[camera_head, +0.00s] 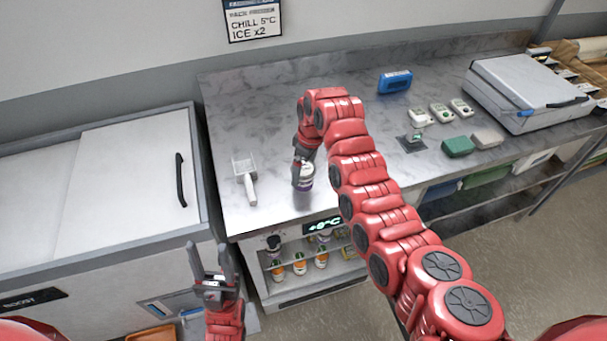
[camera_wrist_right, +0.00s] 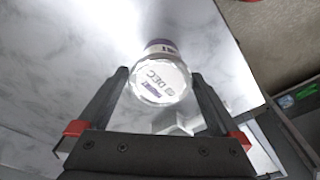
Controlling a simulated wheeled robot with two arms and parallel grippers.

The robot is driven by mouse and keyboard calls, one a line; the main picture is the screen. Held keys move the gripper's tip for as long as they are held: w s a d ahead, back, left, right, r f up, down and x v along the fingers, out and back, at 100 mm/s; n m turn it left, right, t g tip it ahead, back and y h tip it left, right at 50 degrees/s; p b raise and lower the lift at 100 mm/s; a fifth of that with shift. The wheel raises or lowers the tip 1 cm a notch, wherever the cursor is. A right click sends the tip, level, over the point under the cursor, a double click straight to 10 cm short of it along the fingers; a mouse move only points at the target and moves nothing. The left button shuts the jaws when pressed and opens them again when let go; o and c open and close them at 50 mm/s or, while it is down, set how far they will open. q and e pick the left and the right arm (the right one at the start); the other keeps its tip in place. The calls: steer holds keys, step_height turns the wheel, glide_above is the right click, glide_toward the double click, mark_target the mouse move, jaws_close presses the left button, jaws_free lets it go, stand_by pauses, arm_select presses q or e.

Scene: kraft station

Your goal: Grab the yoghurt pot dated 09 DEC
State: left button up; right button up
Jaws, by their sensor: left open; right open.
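A white and purple yoghurt pot (camera_head: 307,177) stands on the steel counter near its front edge. In the right wrist view the pot (camera_wrist_right: 161,80) shows its pale lid, with "DEC" printed on it; the digits are too blurred to read surely. My right gripper (camera_head: 302,172) is open at the pot, which appears between its fingers in the right wrist view; contact cannot be told. My left gripper (camera_head: 212,268) is open and empty, low in front of the counter. More pots (camera_head: 299,267) stand on shelves in the cooler below; their dates cannot be read.
A scoop (camera_head: 246,180) lies left of the pot on the counter (camera_head: 275,120). A blue item (camera_head: 394,82), small meters (camera_head: 440,113), green and grey blocks (camera_head: 458,146) and a white cool box (camera_head: 528,90) are farther right. A chest freezer (camera_head: 100,190) stands left.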

steer(key=f, duration=0.2)
steer(key=f+p, duration=0.1)
steer(key=f, duration=0.1)
steer(key=shift+w+a, duration=0.1)
steer(key=shift+a, duration=0.2)
steer(key=c, duration=1.2)
steer(key=shift+r, duration=0.1)
